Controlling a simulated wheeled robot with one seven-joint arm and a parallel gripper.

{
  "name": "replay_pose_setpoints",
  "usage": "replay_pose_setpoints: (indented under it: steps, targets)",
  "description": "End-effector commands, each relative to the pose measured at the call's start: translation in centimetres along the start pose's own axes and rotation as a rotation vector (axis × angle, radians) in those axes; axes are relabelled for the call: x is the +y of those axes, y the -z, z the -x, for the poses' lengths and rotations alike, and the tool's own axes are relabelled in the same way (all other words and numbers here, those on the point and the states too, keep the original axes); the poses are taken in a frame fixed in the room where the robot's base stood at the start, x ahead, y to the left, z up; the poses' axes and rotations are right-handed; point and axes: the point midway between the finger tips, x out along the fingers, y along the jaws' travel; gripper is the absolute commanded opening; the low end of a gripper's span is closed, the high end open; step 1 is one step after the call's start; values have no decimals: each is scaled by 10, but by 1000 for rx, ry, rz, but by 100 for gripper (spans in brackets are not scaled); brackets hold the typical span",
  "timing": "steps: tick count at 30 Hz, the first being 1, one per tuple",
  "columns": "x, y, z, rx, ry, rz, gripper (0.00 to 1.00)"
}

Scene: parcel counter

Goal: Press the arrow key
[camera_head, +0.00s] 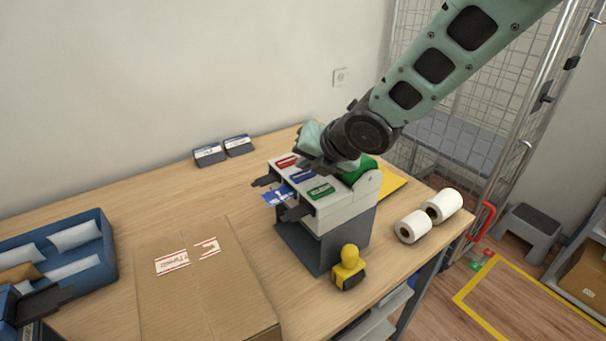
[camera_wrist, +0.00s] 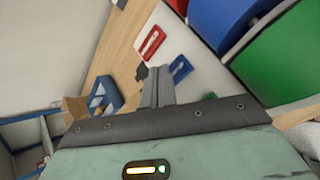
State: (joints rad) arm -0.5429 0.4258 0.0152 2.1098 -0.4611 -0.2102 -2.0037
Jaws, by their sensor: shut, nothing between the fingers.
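A pale grey label dispenser (camera_head: 347,215) stands on the counter. Its sloped top carries a red key (camera_head: 286,161), a blue key (camera_head: 302,176) and a green key (camera_head: 320,191); their markings are too small to read. The wrist view also shows the red key (camera_wrist: 152,42), the blue key (camera_wrist: 180,68) and part of the green key (camera_wrist: 209,97). A blue label with a white mark (camera_head: 278,195) sticks out at the front. My gripper (camera_wrist: 158,72) is shut and empty over the dispenser's top, its tips appearing beside the blue key; I cannot tell whether they touch.
A cardboard parcel (camera_head: 205,290) lies left of the dispenser, with a blue tray (camera_head: 108,250) beyond it. A yellow-handled stamp (camera_head: 348,268) stands close at the front. White rolls (camera_head: 412,227) lie to the right. Red, blue and green rolls (camera_wrist: 280,70) crowd beside my gripper.

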Motion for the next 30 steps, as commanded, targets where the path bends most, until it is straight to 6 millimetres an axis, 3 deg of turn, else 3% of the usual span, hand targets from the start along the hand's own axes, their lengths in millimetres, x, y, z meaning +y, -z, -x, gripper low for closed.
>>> replay_pose_setpoints:
  steps: [8,24,30]
  targets:
    - [4,-4,5,0,-1,1,0]
    - [29,-30,40,-1,-1,0,0]
    - [30,-30,42,0,0,0,0]
